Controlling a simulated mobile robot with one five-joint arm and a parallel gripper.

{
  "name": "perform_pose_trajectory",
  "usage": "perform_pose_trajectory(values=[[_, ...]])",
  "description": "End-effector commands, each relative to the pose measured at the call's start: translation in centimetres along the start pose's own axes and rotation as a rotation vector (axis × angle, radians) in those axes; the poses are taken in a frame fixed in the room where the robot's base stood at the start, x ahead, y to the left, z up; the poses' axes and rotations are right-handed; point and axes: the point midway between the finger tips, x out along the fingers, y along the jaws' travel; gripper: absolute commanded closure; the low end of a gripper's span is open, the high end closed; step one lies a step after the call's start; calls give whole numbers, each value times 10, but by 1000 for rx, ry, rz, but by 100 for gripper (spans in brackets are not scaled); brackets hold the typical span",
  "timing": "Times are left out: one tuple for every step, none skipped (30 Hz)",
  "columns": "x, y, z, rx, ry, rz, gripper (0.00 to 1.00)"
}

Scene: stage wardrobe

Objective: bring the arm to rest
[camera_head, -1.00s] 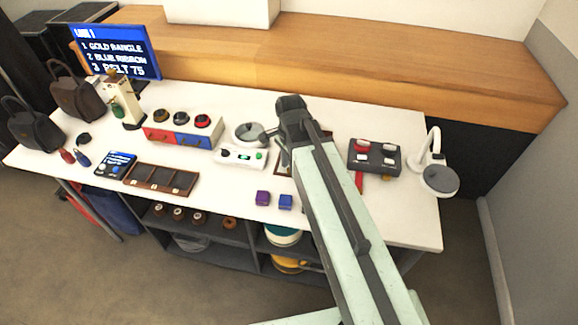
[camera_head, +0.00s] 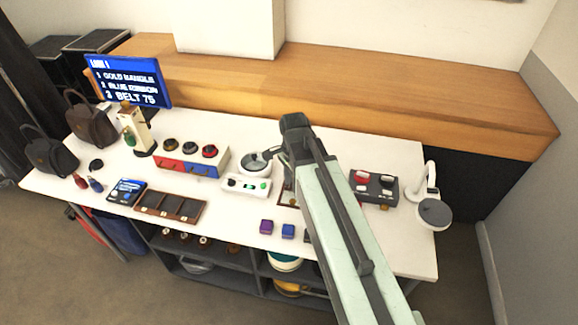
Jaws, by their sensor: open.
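My arm reaches from the bottom right of the head view up over the white table (camera_head: 385,250). My gripper (camera_head: 276,162) is at its far end, left of the arm's dark top joint, and points down toward the table. It appears small and partly hidden by the arm, beside a round grey-and-white dish (camera_head: 254,163). The jaws are open, and I see nothing held between them. Whether the gripper touches the dish cannot be told.
A white box with buttons (camera_head: 246,184) lies close to the gripper. A red-and-blue drawer unit (camera_head: 190,166), a dark compartment tray (camera_head: 170,205) and a screen (camera_head: 130,82) stand left. A dark button box (camera_head: 374,186) and a white lamp (camera_head: 434,212) stand right. Purple (camera_head: 266,227) and blue (camera_head: 288,231) cubes lie in front.

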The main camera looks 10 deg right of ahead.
Motion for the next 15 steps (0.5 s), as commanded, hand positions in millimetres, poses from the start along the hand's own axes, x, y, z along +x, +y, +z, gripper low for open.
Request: perform_pose_trajectory(values=[[0, 0, 0, 0, 0, 0, 57], [0, 0, 0, 0, 0, 0, 57], [0, 0, 0, 0, 0, 0, 57], [0, 0, 0, 0, 0, 0, 57], [0, 0, -2, 3, 0, 0, 57], [0, 2, -6, 12, 0, 0, 57], [0, 7, -10, 21, 0, 0, 57], [0, 16, -14, 29, 0, 0, 57], [0, 24, -17, -21, 0, 0, 57], [0, 28, -18, -72, 0, 0, 57], [0, 32, -19, -132, 0, 0, 57], [0, 37, -20, -224, 0, 0, 57], [0, 41, -20, -302, 0, 0, 57], [0, 44, -21, -381, 0, 0, 57], [0, 48, -21, -494, 0, 0, 57]])
